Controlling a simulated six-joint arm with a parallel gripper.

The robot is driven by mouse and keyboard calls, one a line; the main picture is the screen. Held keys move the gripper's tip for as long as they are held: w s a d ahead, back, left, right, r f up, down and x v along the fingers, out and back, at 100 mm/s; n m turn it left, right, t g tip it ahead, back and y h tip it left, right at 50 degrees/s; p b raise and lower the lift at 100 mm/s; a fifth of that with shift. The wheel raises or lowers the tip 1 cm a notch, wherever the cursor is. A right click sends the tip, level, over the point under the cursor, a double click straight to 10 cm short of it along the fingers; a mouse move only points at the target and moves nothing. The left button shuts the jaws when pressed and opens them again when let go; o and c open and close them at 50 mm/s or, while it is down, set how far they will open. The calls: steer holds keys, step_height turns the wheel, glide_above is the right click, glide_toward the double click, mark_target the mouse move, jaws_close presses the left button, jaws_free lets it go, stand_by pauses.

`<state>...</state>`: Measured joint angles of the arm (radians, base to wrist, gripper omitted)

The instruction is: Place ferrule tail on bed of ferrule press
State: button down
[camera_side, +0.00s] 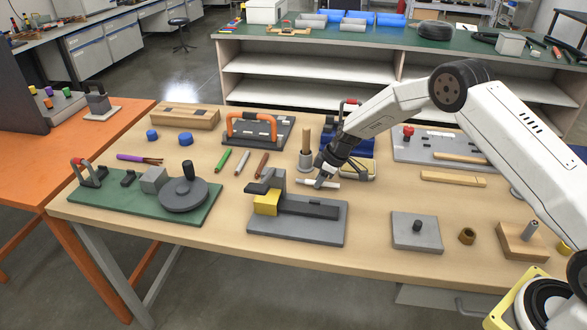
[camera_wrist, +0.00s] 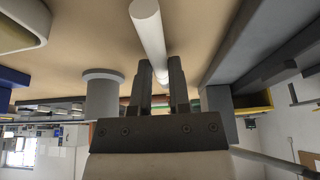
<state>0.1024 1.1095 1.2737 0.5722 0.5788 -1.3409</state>
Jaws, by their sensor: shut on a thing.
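A white rod, which looks like the ferrule tail (camera_side: 326,184), lies level in my gripper (camera_side: 324,174), above the table. In the wrist view the white rod (camera_wrist: 148,28) passes between the two dark fingers of my gripper (camera_wrist: 161,70), which is shut on it. What looks like the ferrule press (camera_side: 330,233) is a grey base plate with a dark upright head, a yellow block (camera_side: 266,204) under it and a long dark bed (camera_side: 310,208). My gripper is behind and above the bed, with the rod apart from it.
A wooden peg on a grey round base (camera_side: 306,161) stands just behind my gripper. Coloured cable pieces (camera_side: 242,163) lie to the left.

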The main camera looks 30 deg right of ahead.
mark_target(330, 184)
steer(key=shift+f, duration=0.35)
steer(key=c, duration=0.6)
jaws_free()
steer(key=shift+r, duration=0.1)
steer(key=shift+v, duration=3.65)
steer(key=shift+s+r, duration=0.15)
steer(key=shift+r, duration=0.2)
steer(key=shift+a, duration=0.1)
